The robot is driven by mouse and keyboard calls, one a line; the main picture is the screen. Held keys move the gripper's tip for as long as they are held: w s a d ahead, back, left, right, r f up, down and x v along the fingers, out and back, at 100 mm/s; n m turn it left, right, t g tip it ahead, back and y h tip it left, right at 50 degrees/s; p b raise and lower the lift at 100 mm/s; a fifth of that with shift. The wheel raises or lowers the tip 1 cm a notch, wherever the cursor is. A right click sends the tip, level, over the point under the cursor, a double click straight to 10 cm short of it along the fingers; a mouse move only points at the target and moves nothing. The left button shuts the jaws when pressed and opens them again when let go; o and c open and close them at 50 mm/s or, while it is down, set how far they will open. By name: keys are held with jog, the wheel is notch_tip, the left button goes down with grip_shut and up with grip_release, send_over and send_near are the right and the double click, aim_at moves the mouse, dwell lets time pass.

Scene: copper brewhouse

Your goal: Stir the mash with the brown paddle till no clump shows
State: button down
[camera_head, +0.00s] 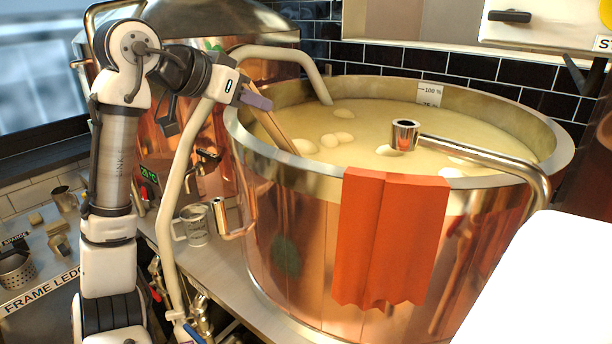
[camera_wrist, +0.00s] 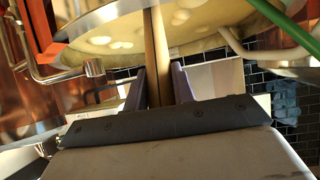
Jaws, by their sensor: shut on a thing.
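The brown paddle (camera_head: 273,127) slants down into the mash (camera_head: 370,121) near the left rim of the big copper tun (camera_head: 310,225). Its lower end is hidden in the mash. My gripper (camera_head: 256,99) is shut on the paddle's shaft just above the rim. In the wrist view the shaft (camera_wrist: 155,60) stands between the two purple fingers (camera_wrist: 158,85).
A metal spout pipe (camera_head: 480,152) reaches over the tun's right rim, and a pale hose (camera_head: 290,53) over its back left. An orange cloth (camera_head: 392,240) hangs on the front rim. A jug (camera_head: 194,225) stands on the bench at left. A white panel (camera_head: 550,285) fills the lower right.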

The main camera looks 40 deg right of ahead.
jog(key=shift+r, duration=0.2)
jog(key=shift+r+p, duration=0.8)
jog(key=shift+p, duration=0.15)
jog(key=shift+r, duration=0.1)
jog(key=shift+r+p, duration=0.25)
jog(key=shift+p, duration=0.2)
